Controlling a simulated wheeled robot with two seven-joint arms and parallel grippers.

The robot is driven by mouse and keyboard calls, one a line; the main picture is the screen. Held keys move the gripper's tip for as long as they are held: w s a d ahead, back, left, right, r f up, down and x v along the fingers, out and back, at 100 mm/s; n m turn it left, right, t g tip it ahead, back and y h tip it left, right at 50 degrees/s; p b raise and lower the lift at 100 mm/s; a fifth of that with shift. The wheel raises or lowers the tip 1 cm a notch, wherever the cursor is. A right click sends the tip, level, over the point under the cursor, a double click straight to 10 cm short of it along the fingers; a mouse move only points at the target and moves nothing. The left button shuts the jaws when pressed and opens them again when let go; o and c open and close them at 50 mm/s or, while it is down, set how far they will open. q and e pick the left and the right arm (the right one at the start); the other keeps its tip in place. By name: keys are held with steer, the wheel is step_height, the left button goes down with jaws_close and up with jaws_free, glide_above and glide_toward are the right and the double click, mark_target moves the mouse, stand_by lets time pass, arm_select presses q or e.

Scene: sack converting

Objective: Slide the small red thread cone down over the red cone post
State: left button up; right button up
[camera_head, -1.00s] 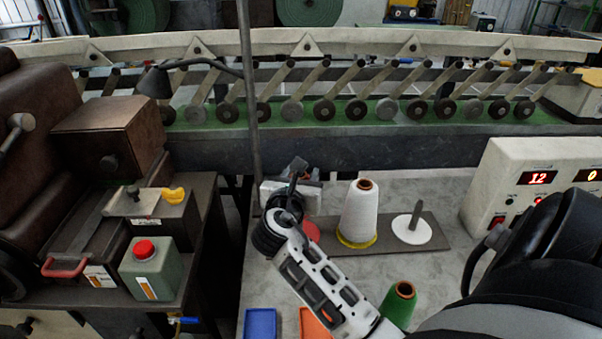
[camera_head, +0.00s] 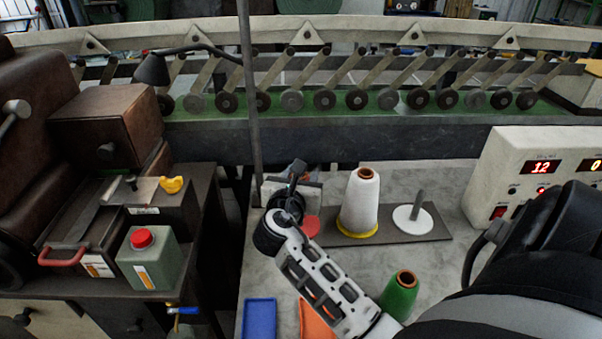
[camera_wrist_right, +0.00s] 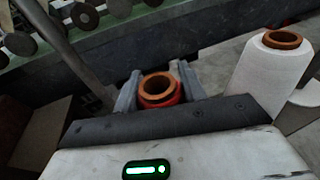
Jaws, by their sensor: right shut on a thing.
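My right gripper (camera_wrist_right: 158,93) is shut on the small red thread cone (camera_wrist_right: 160,100), which has a brown core and stands roughly upright between the grey fingers. In the head view my right gripper (camera_head: 293,180) is at the left end of the dark post board (camera_head: 385,238), seen from behind, and it hides most of the cone. A red disc (camera_head: 312,226), seemingly the base of the red cone post, shows just below and right of the gripper. Its pin is hidden, so I cannot tell whether the cone is around it. My left gripper is out of view.
A white cone (camera_head: 361,203) on a yellow base stands close to the right of the gripper. A bare post with a white base (camera_head: 412,218) is farther right. A green cone (camera_head: 399,297) and a blue tray (camera_head: 259,319) are nearer. A thin upright pole (camera_head: 250,110) stands left.

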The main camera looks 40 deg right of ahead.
steer(key=shift+f+b, duration=0.9)
steer(key=shift+f, duration=0.9)
steer(key=shift+f, duration=0.15)
steer(key=o, duration=1.2)
